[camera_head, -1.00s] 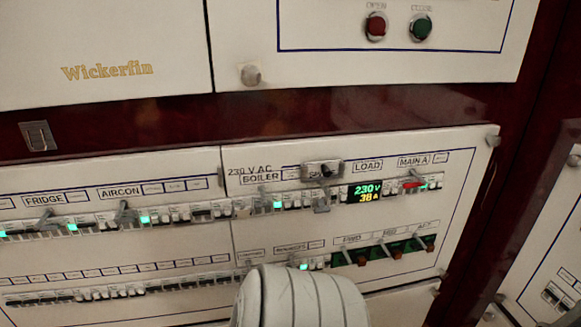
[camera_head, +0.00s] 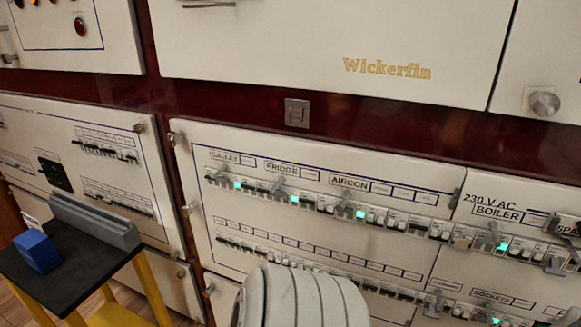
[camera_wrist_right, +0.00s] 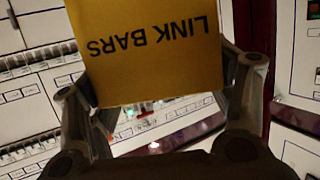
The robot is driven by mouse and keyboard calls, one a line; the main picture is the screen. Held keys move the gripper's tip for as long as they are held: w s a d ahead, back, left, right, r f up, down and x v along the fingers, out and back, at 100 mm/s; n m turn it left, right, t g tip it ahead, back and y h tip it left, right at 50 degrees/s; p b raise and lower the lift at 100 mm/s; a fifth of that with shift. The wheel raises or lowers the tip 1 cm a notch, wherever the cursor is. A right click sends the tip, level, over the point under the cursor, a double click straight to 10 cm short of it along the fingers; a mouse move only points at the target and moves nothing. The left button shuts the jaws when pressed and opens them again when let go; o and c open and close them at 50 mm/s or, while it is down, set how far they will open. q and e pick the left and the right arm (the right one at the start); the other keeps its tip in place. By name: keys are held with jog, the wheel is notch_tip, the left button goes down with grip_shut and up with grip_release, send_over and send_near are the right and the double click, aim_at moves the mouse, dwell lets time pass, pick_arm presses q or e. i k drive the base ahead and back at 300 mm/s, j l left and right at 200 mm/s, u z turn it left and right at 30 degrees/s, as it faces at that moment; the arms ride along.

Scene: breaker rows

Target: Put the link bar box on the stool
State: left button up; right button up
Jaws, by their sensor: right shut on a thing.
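The link bar box (camera_wrist_right: 150,70) is yellow with "LINK BARS" in dark letters, upside down in the right wrist view. My right gripper (camera_wrist_right: 160,88) is shut on it, one finger on each side. A stool (camera_head: 88,272) with a black top and yellow legs stands at the lower left of the head view. A blue box (camera_head: 37,251) and a long grey stepped block (camera_head: 95,222) are on its top. Neither gripper shows in the head view, and the link bar box does not show there.
White breaker panels (camera_head: 300,222) with switches and green lamps fill the wall behind. Small levers and knobs (camera_head: 543,103) stick out from it. The black stool top has bare room to the right of the blue box and in front of the grey block.

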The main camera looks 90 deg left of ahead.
aim_at(81, 272)
jog(key=k+u, duration=0.1)
jog(key=u, duration=0.3)
jog(key=k+l+u, duration=0.1)
jog(key=u, duration=0.7)
jog(key=k+u, duration=0.15)
jog(key=u, duration=0.25)
jog(key=k+u, duration=0.1)
jog(key=u, duration=0.3)
jog(key=k+u, duration=0.1)
jog(key=u, duration=0.3)
jog(key=k+j+u, duration=0.1)
jog(key=u, duration=0.3)
jog(key=j+u, duration=0.1)
jog(key=u, duration=0.35)
jog(key=k+j, duration=0.05)
